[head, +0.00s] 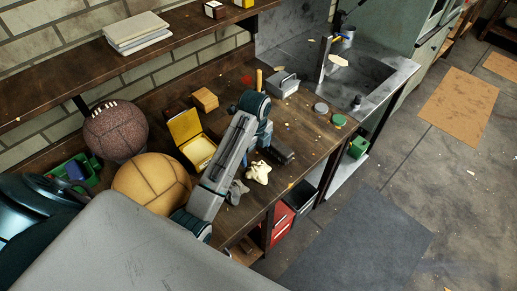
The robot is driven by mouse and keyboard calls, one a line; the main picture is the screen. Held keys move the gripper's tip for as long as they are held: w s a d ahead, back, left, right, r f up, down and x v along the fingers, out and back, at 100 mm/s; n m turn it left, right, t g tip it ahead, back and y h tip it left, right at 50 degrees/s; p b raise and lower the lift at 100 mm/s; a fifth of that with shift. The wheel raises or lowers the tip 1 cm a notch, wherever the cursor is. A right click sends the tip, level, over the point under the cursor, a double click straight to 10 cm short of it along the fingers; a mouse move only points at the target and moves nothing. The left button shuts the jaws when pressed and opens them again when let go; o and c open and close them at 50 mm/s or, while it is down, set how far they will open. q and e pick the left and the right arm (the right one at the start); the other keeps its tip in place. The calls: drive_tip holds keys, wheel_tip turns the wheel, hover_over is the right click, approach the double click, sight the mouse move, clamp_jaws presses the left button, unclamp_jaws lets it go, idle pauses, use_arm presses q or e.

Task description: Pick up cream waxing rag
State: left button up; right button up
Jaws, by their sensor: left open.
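The cream waxing rag (258,172) lies crumpled on the wooden workbench (314,152), near its front edge. My left arm reaches over the bench and bends at the top. My left gripper (249,150) is small in the picture and partly hidden by my own arm, just behind and left of the rag. It is open, and the rag lies apart from it on the bench. A grey crumpled item (237,191), perhaps another rag, lies left of the cream one. My right gripper does not show.
A dark block-like item (281,151) lies right behind the rag. An open yellow box (196,148), a tan ball (152,183) and a brown ball (116,131) stand left. A grey metal box (283,84) and round tins (322,108) are farther back. A shelf (75,80) overhangs the bench.

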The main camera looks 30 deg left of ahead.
sight(258, 164)
use_arm(q)
drive_tip(key=shift+w+a+f+b, duration=0.1)
drive_tip(key=shift+w+f+b, duration=0.15)
drive_tip(key=shift+b, duration=0.25)
drive_tip(key=shift+s+d+f+b, duration=0.2)
drive_tip(key=shift+s+f+b, duration=0.1)
drive_tip(key=shift+s+b, duration=0.2)
drive_tip(key=shift+s+d+f+b, duration=0.25)
drive_tip(key=shift+s+b, duration=0.1)
drive_tip(key=shift+b, duration=0.15)
drive_tip(key=shift+f+p, duration=0.6)
drive_tip(key=shift+f, duration=0.35)
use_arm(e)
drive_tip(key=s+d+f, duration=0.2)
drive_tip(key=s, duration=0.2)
use_arm(q)
drive_tip(key=f+p, duration=0.2)
drive_tip(key=f, duration=0.3)
drive_tip(key=shift+w+d+p, duration=0.2)
drive_tip(key=shift+w+p, duration=0.15)
drive_tip(key=shift+p, duration=0.05)
drive_tip(key=shift+f, duration=0.35)
drive_tip(key=shift+w+a+f, duration=0.1)
drive_tip(key=shift+f, duration=0.2)
drive_tip(key=shift+r, duration=0.1)
drive_tip(key=c, duration=1.1)
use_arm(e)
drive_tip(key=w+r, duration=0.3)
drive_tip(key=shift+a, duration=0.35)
